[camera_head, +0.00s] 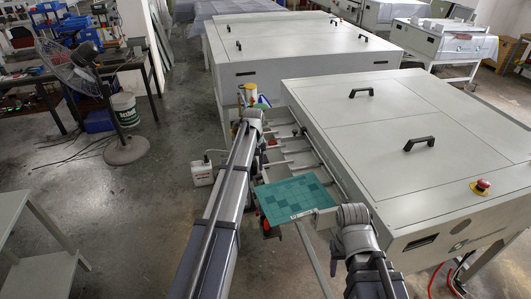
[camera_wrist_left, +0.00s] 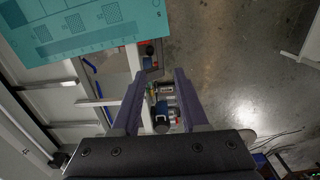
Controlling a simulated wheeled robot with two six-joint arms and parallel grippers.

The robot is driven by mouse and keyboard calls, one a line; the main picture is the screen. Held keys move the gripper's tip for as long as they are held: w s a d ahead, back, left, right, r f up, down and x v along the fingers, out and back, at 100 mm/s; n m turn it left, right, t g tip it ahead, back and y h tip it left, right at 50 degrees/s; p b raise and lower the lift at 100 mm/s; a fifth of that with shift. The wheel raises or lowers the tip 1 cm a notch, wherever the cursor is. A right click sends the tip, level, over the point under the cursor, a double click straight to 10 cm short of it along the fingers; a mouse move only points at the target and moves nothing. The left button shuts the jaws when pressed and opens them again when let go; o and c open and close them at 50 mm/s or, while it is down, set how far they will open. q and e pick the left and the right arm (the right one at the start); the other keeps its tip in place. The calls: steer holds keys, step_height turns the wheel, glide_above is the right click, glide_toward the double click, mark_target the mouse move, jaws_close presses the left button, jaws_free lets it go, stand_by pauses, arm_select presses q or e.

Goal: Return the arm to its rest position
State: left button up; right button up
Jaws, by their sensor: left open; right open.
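My left arm (camera_head: 222,210) reaches forward from the bottom of the head view, left of the processor's front end. My left gripper (camera_wrist_left: 157,74) shows in the left wrist view with its two dark fingers apart and nothing between them. A teal printed plate (camera_head: 295,198) lies at the front end of the processor. It also shows in the left wrist view (camera_wrist_left: 85,25), up and left of the fingers and apart from them. My right arm (camera_head: 358,240) is at the lower right of the plate in the head view. Its gripper fingers are hidden.
The large white processor (camera_head: 430,150) with black handles and a red emergency button (camera_head: 481,186) fills the right side. A standing fan (camera_head: 75,75), a white jug (camera_head: 202,172) and a grey table (camera_head: 40,250) stand on the left. Open floor lies between them and my left arm.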

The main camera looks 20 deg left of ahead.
arm_select(q)
steer(key=s+d+m, duration=0.1)
steer(key=s+d, duration=0.3)
steer(key=d, duration=0.1)
steer(key=s+d+f+m+b, duration=0.1)
steer(key=s+d+m, duration=0.1)
steer(key=s+d, duration=0.3)
steer(key=s+d+m+b, duration=0.1)
steer(key=s+d, duration=0.3)
steer(key=d, duration=0.2)
steer(key=shift+s+d+f+m+y, duration=0.15)
steer(key=shift+s+f+m+y, duration=0.15)
steer(key=shift+s+f, duration=0.1)
steer(key=s+d+m, duration=0.3)
steer(key=s+d, duration=0.2)
steer(key=s, duration=0.4)
steer(key=s+d+f+m+b, duration=0.1)
steer(key=s+d+m, duration=0.2)
steer(key=s, duration=0.6)
steer(key=shift+d+f+y+b, duration=0.3)
steer(key=shift+d, duration=0.8)
steer(key=shift+d, duration=0.1)
